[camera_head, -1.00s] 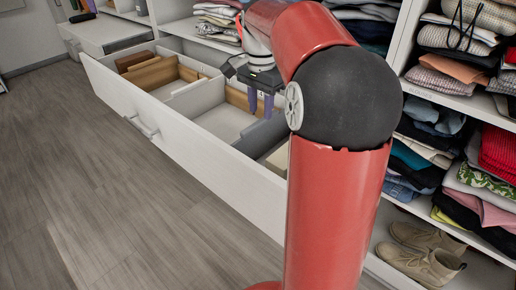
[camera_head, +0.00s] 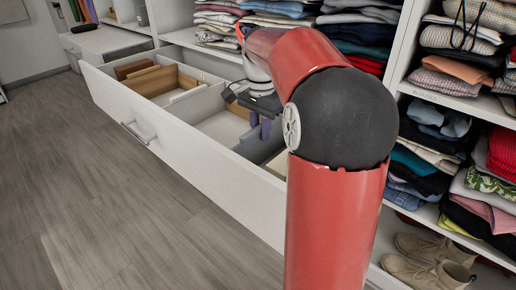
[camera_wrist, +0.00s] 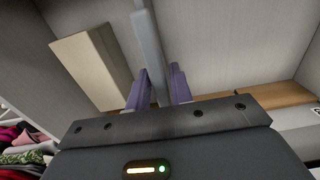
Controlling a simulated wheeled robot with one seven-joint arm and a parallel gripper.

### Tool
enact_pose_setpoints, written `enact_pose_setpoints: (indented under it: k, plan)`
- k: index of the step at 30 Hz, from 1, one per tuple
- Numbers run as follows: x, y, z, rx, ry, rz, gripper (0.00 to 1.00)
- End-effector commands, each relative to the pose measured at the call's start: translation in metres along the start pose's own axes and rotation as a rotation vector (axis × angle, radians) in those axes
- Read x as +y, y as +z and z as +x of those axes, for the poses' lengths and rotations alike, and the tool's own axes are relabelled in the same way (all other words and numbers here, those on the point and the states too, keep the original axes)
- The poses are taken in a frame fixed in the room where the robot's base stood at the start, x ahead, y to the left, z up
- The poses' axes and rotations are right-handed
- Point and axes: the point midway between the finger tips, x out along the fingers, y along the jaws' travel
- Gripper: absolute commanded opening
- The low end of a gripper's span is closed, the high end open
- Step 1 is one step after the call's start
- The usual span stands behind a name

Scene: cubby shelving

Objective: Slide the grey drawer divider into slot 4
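The grey drawer divider (camera_head: 249,142) stands upright across the open white drawer (camera_head: 180,137), toward its near end. In the wrist view the divider (camera_wrist: 148,45) runs as a narrow grey strip down between my fingers. My gripper (camera_head: 261,124) has two purple fingers pointing down at the divider's top edge. In the wrist view my gripper (camera_wrist: 160,88) has one finger on each side of the divider, with the fingers apart. Whether either finger touches it is hard to tell. The divider's lower part is hidden. No slot numbers are readable.
Wooden partitions (camera_head: 150,80) and pale partitions split the far part of the drawer. A cream block (camera_wrist: 92,68) lies left of the divider in the wrist view. Shelves of folded clothes (camera_head: 440,125) rise behind and right. The floor (camera_head: 110,210) at left is clear.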

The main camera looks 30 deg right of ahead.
Motion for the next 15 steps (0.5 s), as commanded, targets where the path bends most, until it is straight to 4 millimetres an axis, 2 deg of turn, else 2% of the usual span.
enact_pose_setpoints:
  k: [1, 5, 15]
  plan:
    - [0.0, 0.0, -0.0001, 0.0, 0.0, 0.0, 0.15]
    - [0.0, 0.0, -0.0001, 0.0, 0.0, 0.0, 0.0]
    - [-0.0001, 0.0, -0.0054, 0.001, -0.001, 0.0, 0.0]
